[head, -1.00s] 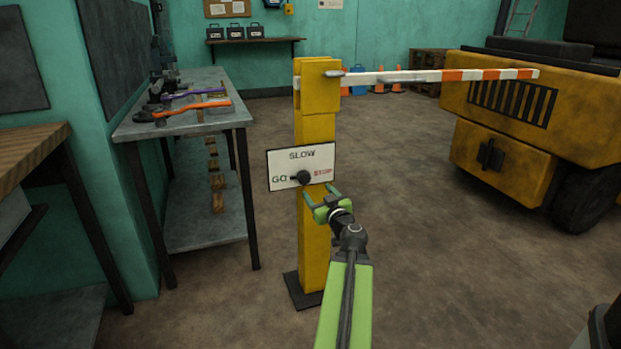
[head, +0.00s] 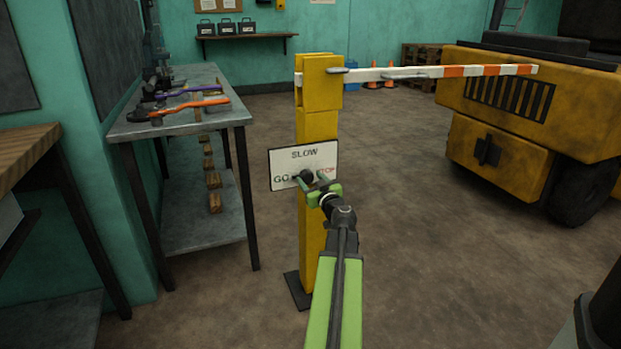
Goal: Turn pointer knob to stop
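The black pointer knob (head: 306,176) sits low in the middle of a white sign plate (head: 318,155) on a yellow barrier post (head: 318,125). The plate reads SLOW at the top, GO at the left and STOP in red at the right. The knob's pointer seems to reach left toward GO, though it is small. My green gripper (head: 309,182) is open, its fingers spread on either side of the knob as seen here. I cannot tell whether they touch it. The right finger partly covers the word STOP.
A striped barrier arm (head: 450,72) extends right from the post top, roughly level. A metal workbench (head: 190,118) with tools stands at the left. A yellow forklift body (head: 500,150) stands at the right. The floor between post and forklift is clear.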

